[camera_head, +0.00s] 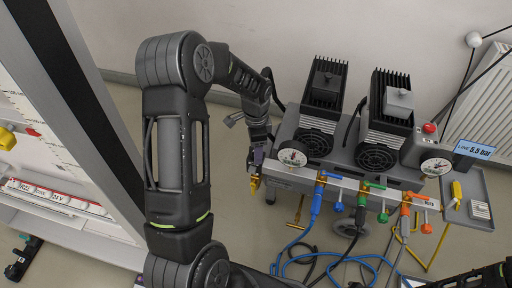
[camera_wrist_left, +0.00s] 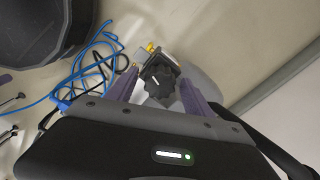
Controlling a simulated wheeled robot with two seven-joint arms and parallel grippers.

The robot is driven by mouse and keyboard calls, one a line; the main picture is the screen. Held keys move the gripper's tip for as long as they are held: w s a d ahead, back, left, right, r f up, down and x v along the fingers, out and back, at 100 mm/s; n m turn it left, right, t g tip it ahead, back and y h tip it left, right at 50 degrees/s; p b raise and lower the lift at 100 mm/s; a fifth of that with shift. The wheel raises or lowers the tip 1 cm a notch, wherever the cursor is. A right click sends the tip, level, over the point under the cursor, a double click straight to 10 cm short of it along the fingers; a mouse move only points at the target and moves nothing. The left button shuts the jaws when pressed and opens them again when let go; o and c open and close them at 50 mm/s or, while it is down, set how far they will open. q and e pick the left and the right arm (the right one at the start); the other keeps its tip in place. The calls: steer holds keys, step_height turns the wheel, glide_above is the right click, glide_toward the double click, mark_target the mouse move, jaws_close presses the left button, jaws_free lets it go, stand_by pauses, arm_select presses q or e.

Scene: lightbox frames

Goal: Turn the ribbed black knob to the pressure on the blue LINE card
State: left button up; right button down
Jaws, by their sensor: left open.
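The blue LINE card (camera_head: 474,150) stands at the right end of the compressor cart and reads 5.5 bar. My left gripper (camera_head: 256,172) is at the left end of the cart, beside a round white gauge (camera_head: 292,157). In the left wrist view, the ribbed black knob (camera_wrist_left: 159,76) with a pale mark on its face lies between the two purple fingers of my open left gripper (camera_wrist_left: 158,90). I cannot tell whether the fingers touch it. In the head view the knob is not clearly visible near the gripper. The gauge needle is too small to read.
Two black finned compressors (camera_head: 322,95) (camera_head: 385,112) stand on the cart. Blue, green and orange hose fittings (camera_head: 317,197) line its front. A second gauge (camera_head: 436,166) and a side tray (camera_head: 480,212) are at the right. Blue and black hoses (camera_head: 330,262) lie below. A white shelf unit (camera_head: 60,215) stands left.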

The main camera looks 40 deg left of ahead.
arm_select(q)
step_height(320, 180, up, 8)
steer(key=shift+f+p, duration=0.1)
steer(key=shift+p, duration=0.7)
